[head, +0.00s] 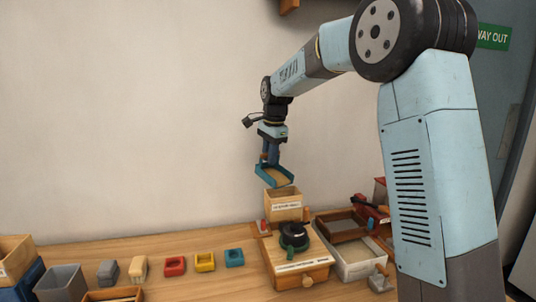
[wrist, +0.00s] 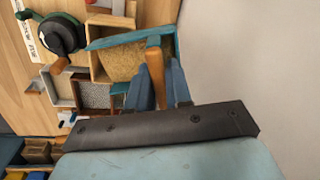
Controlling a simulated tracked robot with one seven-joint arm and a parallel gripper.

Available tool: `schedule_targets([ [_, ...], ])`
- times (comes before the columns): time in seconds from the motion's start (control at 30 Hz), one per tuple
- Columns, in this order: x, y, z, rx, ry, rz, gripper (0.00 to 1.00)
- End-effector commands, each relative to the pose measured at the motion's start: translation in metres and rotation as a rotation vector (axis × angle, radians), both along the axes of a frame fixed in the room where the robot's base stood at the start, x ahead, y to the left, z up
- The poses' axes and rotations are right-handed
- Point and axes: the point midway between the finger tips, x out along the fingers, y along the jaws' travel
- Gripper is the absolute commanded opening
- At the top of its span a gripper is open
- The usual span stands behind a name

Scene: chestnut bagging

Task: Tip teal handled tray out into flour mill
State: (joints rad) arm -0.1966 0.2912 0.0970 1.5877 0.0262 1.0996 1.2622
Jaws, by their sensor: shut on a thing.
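The teal tray (head: 275,176) hangs in the air in the head view, tilted with its right end lower. Tan grainy contents (wrist: 122,66) show within its teal rim in the wrist view. My gripper (wrist: 160,88) is shut on the tray's orange-brown handle (wrist: 156,70). Below the tray stands a pale wooden box (head: 284,208) with a label. In front of it is the flour mill (head: 296,262), a wooden body with a black and green top and a crank; the mill also shows in the wrist view (wrist: 60,36). Whether the box is part of the mill is unclear.
Grey and wooden bins fill the bench's left end. A white tray (head: 352,268) and a brown compartment box (head: 340,226) lie to the right. A wall is behind.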

Motion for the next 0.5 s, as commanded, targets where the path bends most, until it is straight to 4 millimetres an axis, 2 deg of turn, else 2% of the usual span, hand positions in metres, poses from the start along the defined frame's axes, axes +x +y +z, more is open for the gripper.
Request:
schedule_targets([
  [0.17,-0.008,-0.012,-0.003,0.063,-0.097,-0.010,0.00],
  [0.5,-0.028,-0.026,0.010,0.200,-0.304,-0.012,0.00],
])
